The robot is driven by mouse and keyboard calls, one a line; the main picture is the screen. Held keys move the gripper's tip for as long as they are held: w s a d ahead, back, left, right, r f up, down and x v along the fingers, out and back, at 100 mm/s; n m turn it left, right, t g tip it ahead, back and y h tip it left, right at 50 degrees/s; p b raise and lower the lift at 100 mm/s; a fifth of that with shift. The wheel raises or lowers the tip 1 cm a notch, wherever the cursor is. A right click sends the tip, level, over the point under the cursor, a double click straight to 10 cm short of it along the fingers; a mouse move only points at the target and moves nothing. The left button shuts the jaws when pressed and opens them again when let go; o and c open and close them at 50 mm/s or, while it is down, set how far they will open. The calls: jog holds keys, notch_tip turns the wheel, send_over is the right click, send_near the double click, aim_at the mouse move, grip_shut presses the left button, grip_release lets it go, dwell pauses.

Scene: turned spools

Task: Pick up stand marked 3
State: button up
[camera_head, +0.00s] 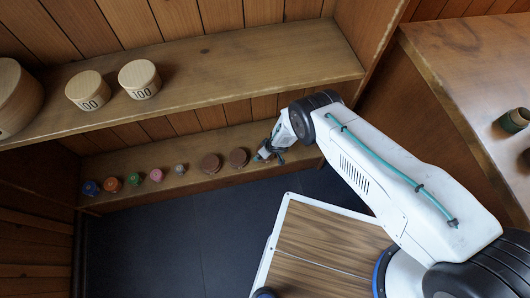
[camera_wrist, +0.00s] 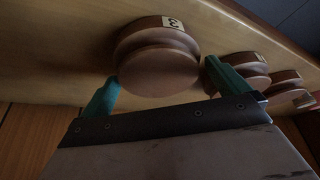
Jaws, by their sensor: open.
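The stand marked 3 (camera_wrist: 160,65) is a round, turned brown wooden spool with a pale label in the wrist view. The 3 appears upside down. My gripper (camera_wrist: 158,87) is open, with one teal fingertip at the lower left of the stand and the other at its right. The stand shows between and just beyond the fingertips; I cannot tell whether they touch it. In the head view my gripper (camera_head: 266,153) is at the right part of the lower shelf. I cannot make out the stand marked 3 there; my gripper may hide it.
Two brown stands (camera_head: 210,163) (camera_head: 238,158) are left of my gripper on the lower shelf (camera_head: 130,159), with small coloured spools farther left. In the wrist view, similar labelled stands (camera_wrist: 247,66) sit close to the right fingertip. The upper shelf (camera_head: 220,75) overhangs, carrying pale round boxes (camera_head: 139,78).

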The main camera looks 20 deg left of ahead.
jog(key=shift+f, duration=0.3)
jog(key=shift+w, duration=0.1)
jog(key=c, duration=0.8)
jog(key=shift+r, duration=0.1)
jog(key=shift+c, duration=0.2)
